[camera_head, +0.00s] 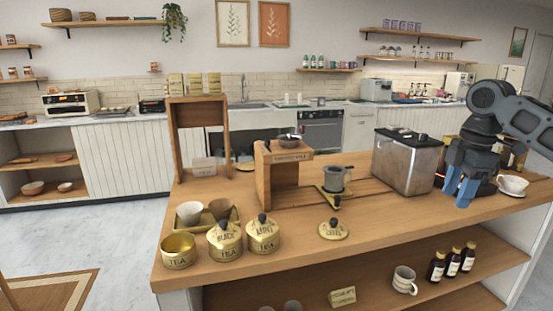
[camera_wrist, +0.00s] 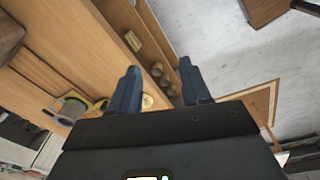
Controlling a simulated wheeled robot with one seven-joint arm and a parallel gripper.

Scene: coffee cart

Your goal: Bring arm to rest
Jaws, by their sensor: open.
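My gripper (camera_head: 461,188) has blue fingers. My arm comes in from the right edge of the head view.
At the counter's left stand an open tea tin (camera_head: 178,251), two lidded tins and a tray with cups. A loose lid (camera_head: 333,230) lies front centre. Bottles (camera_head: 452,262) and a mug (camera_head: 404,280) stand on the lower shelf.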

